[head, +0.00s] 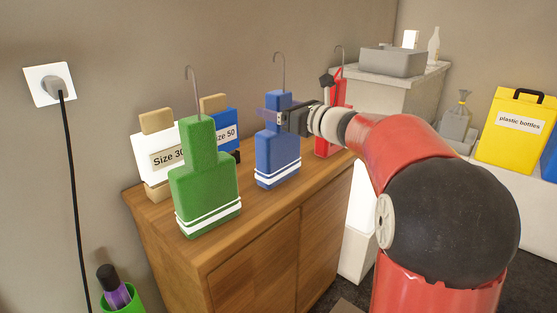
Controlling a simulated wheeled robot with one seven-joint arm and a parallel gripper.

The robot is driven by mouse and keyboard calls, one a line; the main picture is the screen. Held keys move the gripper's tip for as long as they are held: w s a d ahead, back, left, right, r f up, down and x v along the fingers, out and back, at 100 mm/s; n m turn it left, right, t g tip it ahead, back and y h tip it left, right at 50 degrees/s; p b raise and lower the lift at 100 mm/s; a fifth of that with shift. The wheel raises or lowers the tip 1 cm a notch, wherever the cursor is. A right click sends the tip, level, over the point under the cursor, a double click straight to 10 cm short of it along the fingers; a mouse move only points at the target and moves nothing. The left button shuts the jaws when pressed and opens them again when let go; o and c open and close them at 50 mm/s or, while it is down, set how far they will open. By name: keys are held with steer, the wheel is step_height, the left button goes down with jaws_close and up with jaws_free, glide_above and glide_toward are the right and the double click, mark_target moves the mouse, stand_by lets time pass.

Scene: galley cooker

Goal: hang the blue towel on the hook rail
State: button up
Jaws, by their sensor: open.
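The blue towel (278,155) is a thick blue piece with white stripes near its bottom edge, a narrow neck and a thin metal hook on top. It stands upright on the wooden cabinet (245,245). My gripper (269,113) reaches in from the right and is open at the towel's neck, just below the hook. The fingertips overlap the neck in this view; I cannot tell whether they touch it. I cannot make out a hook rail in this view.
A similar green towel (205,180) stands nearer at the left, and a red one (324,145) stands behind my gripper. A grey basin (392,62) sits on a white unit. The cabinet's front strip is clear.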

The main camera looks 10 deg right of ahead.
steer(key=shift+x, duration=1.15)
steer(key=c, duration=1.4)
step_height(320, 180, up, 20)
steer(key=p, duration=0.5)
